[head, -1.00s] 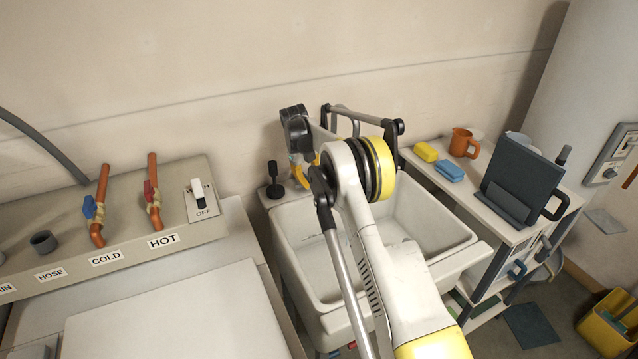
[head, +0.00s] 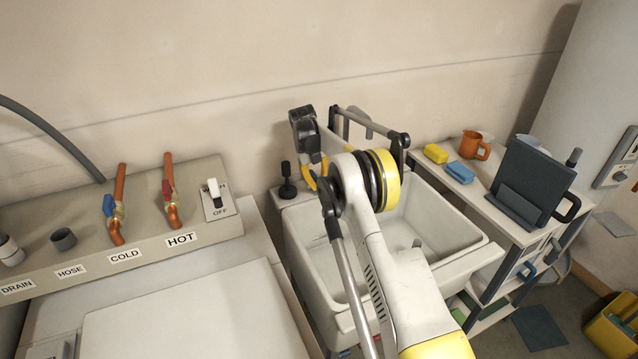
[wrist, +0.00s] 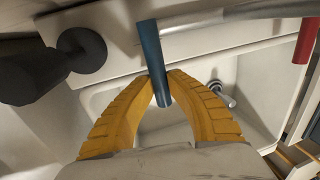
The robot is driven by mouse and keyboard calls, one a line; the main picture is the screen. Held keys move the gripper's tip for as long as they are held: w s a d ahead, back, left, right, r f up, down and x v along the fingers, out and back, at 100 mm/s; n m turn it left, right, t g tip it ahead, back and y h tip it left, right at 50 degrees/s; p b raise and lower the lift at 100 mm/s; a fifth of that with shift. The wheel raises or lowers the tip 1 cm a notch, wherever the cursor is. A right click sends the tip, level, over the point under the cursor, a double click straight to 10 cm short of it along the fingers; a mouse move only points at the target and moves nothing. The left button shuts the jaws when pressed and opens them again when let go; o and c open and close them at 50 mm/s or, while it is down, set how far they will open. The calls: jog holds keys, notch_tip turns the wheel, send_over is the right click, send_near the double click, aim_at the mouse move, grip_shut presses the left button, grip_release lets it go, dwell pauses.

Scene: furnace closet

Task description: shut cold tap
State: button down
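In the wrist view, the two yellow fingers of my gripper (wrist: 160,75) come together on either side of a blue cylindrical handle (wrist: 152,45). The fingertips appear to touch it from both sides. The handle stands at one end of a grey bar (wrist: 225,17) above the white sink; a red handle (wrist: 305,40) is at the other end. In the head view, my gripper (head: 316,172) is over the sink's back left, mostly hidden by my arm, which also hides the blue handle. A separate blue-handled valve (head: 108,205) sits above the COLD label on the left panel.
A black knobbed post (head: 287,182) stands beside my gripper at the sink's back left corner. The sink basin (head: 440,235) is empty apart from its drain. A shelf at right holds a yellow sponge (head: 436,154), a blue sponge (head: 460,172) and an orange mug (head: 475,145).

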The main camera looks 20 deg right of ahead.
jog(key=c, duration=1.3)
grip_release()
jog(key=shift+f, duration=0.1)
jog(key=r, duration=0.2)
jog(key=a+r, duration=0.1)
jog(key=r, duration=0.4)
jog(key=shift+a+r, duration=0.25)
